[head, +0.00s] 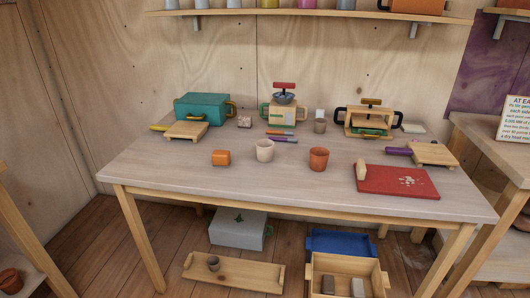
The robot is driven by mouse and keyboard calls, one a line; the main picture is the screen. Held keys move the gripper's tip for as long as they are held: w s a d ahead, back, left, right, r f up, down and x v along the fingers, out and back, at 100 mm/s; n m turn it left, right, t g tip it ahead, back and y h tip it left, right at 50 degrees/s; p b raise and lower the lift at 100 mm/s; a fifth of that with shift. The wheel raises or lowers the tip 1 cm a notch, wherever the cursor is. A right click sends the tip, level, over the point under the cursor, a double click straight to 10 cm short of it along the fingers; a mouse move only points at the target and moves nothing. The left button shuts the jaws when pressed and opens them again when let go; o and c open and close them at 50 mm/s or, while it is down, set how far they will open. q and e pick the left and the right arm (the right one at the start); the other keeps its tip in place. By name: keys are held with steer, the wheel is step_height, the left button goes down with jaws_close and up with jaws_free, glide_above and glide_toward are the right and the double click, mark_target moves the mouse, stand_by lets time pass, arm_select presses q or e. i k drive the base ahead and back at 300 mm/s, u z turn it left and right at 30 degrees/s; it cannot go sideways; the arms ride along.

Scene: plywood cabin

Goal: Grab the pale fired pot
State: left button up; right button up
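A pale, whitish pot (264,150) stands upright near the middle of the wooden table (200,182). An orange-brown pot (318,159) stands to its right, apart from it. Neither of my grippers shows in the head view, and nothing touches the pale pot.
Behind the pot lie several coloured tools (282,139). A teal box (202,107), a small press (284,108) and a framed press (368,121) stand along the back. A red board (398,182) lies front right. The table's front left is clear.

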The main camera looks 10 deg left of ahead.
mark_target(264, 147)
steer(key=z, duration=0.85)
steer(key=i, duration=1.05)
steer(key=u, duration=0.5)
